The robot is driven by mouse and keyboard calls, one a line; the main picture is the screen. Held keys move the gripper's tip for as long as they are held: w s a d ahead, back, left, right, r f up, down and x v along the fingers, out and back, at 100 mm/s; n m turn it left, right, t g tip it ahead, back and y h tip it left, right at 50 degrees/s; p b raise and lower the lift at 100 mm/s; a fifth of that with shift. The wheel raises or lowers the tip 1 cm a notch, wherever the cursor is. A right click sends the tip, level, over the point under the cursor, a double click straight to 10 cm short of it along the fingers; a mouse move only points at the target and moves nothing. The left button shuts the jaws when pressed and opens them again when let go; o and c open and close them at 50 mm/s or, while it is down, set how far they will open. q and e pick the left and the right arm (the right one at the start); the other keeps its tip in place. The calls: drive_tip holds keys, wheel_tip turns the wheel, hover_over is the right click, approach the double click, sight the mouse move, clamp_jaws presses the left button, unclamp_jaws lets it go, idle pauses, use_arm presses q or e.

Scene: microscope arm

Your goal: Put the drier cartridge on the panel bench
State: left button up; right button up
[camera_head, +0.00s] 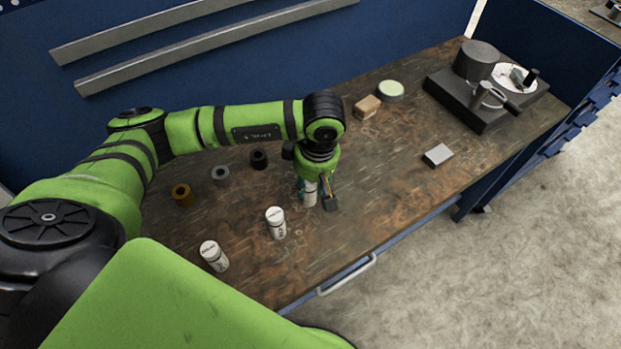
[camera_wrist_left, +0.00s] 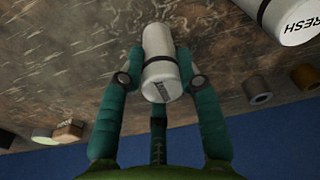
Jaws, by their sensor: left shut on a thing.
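My left gripper (camera_head: 318,196) is shut on a white drier cartridge (camera_head: 309,195) over the brown-topped bench (camera_head: 380,205). In the left wrist view the fingers (camera_wrist_left: 161,82) sit on either side of the white cylinder (camera_wrist_left: 158,45). The small print on its end is too blurred to read. I cannot tell whether its far end touches the bench top. Two similar white cartridges stand on the bench to the left, one near (camera_head: 276,222) and one farther left (camera_head: 214,256). The one beside mine in the wrist view reads "FRESH" (camera_wrist_left: 295,18). My right gripper is not in view.
Brown (camera_head: 182,195), grey (camera_head: 220,175) and black (camera_head: 258,159) rings lie behind the cartridges. A tan block (camera_head: 367,107), a round pale-topped tin (camera_head: 390,91), a grey block (camera_head: 437,155) and a dark device (camera_head: 470,100) stand to the right. Bench top right of my gripper is clear.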

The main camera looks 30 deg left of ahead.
use_arm(q)
drive_tip(key=shift+f, duration=0.1)
drive_tip(key=o, duration=1.2)
drive_tip(key=shift+c, duration=0.2)
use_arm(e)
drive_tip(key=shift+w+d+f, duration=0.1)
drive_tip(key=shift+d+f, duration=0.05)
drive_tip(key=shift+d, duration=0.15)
use_arm(q)
drive_tip(key=shift+r, duration=0.2)
drive_tip(key=shift+d+r, duration=0.1)
drive_tip(key=shift+r, duration=0.15)
drive_tip(key=r+b, duration=0.1)
drive_tip(key=r, duration=0.2)
drive_tip(key=r+b, duration=0.1)
drive_tip(key=r, duration=0.2)
drive_tip(key=d+r+b, duration=0.1)
drive_tip(key=r, duration=0.3)
drive_tip(key=shift+s+d+r, duration=0.15)
drive_tip(key=shift+r, duration=0.55)
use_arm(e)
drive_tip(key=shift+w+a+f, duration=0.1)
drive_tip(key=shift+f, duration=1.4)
